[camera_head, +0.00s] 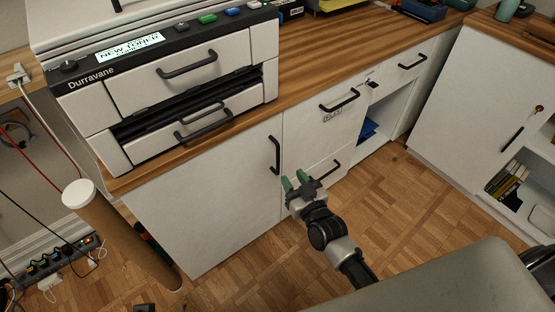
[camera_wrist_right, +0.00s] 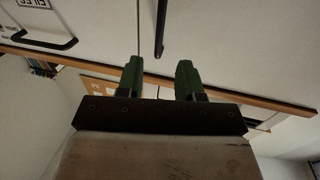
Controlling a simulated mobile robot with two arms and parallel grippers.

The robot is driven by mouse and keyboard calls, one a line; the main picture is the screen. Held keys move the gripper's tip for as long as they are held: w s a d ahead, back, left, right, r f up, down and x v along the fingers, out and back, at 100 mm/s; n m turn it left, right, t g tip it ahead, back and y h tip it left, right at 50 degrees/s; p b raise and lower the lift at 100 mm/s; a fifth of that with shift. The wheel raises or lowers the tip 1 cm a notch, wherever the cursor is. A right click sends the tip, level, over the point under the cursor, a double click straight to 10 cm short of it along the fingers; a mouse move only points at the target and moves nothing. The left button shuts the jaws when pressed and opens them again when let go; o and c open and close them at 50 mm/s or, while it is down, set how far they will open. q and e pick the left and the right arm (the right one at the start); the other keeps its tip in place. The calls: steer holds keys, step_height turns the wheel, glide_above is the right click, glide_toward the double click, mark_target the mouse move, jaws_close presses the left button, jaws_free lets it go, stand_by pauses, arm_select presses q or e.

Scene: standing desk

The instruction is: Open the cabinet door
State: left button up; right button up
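The white cabinet door (camera_head: 215,205) under the printer is shut, its face flush with the drawers to its right. Its vertical black handle (camera_head: 275,155) is near the door's right edge. My right gripper (camera_head: 295,182) is just below and to the right of the handle, in front of the cabinet. In the right wrist view, the green fingers of the right gripper (camera_wrist_right: 159,75) are apart with nothing between them. The handle (camera_wrist_right: 161,28) shows beyond the fingertips, in line with the gap. My left gripper is not in view.
A large printer (camera_head: 180,75) stands on the wooden desktop (camera_head: 315,60) above the door. Drawers with black handles (camera_head: 340,100) adjoin on the right. A cardboard tube (camera_head: 120,235) leans by the cabinet's left side. A power strip (camera_head: 50,262) lies at left. Parquet floor (camera_head: 235,280) in front is clear.

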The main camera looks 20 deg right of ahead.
mark_target(278, 156)
steer(key=w, duration=0.3)
steer(key=w+a+b, duration=0.1)
steer(key=w, duration=0.2)
steer(key=w+b, duration=0.1)
steer(key=w, duration=0.2)
steer(key=shift+w+a, duration=0.25)
steer(key=shift+w, duration=0.15)
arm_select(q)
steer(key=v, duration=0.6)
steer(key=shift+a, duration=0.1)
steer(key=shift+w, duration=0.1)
arm_select(e)
jaws_close()
